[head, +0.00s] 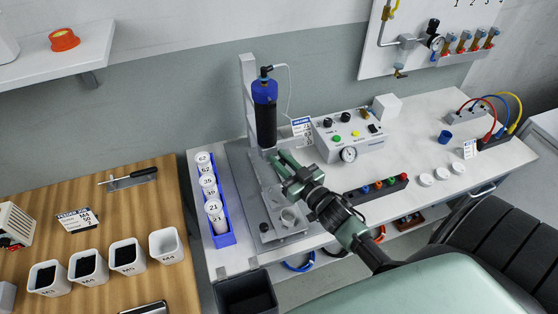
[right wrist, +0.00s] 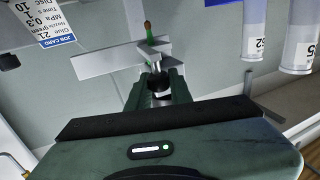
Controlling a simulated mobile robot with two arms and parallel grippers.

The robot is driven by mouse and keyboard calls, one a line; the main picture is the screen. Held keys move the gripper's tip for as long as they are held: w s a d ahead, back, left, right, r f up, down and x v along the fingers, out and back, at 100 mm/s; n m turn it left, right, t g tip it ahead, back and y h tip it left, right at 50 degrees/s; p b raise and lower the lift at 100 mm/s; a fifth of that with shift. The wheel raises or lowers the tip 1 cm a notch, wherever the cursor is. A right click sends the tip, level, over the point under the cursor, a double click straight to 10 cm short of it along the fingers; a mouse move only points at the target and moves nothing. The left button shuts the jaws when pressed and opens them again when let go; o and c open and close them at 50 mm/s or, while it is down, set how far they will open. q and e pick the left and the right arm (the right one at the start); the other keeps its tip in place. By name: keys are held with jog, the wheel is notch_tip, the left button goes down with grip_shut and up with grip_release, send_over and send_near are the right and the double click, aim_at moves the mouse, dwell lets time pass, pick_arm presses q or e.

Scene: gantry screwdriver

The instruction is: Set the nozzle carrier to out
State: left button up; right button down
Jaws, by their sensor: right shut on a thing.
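The dispensing stand (head: 248,100) is a grey column holding a black cylinder with a blue cap (head: 265,105) upright. My right gripper (head: 280,160) reaches in from the right, just below the cylinder's lower end. In the right wrist view my gripper (right wrist: 157,88) is shut on a small dark round knob with a metal part (right wrist: 157,78). Just beyond it are a pale metal bar (right wrist: 105,60) and a thin green and brown tip (right wrist: 149,32), apparently the nozzle carrier and nozzle. In the head view my fingers hide most of this. My left gripper is not in view.
A blue rack of white numbered cups (head: 225,240) stands left of the stand. A control box (head: 345,135) with gauge and buttons stands behind right. A dark strip with coloured knobs (head: 375,189) lies near my right arm. A grey plate with a round recess (head: 275,235) lies in front.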

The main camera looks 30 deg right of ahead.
jog(key=shift+s+a+f, duration=0.15)
jog(key=shift+a+f, duration=0.05)
jog(key=shift+a, duration=0.3)
jog(key=s+d, duration=0.2)
jog(key=d, duration=0.7)
jog(key=c, duration=1.3)
grip_release()
jog(key=shift+d, duration=0.1)
jog(key=shift+s+d+r, duration=0.1)
jog(key=shift+s+r, duration=0.1)
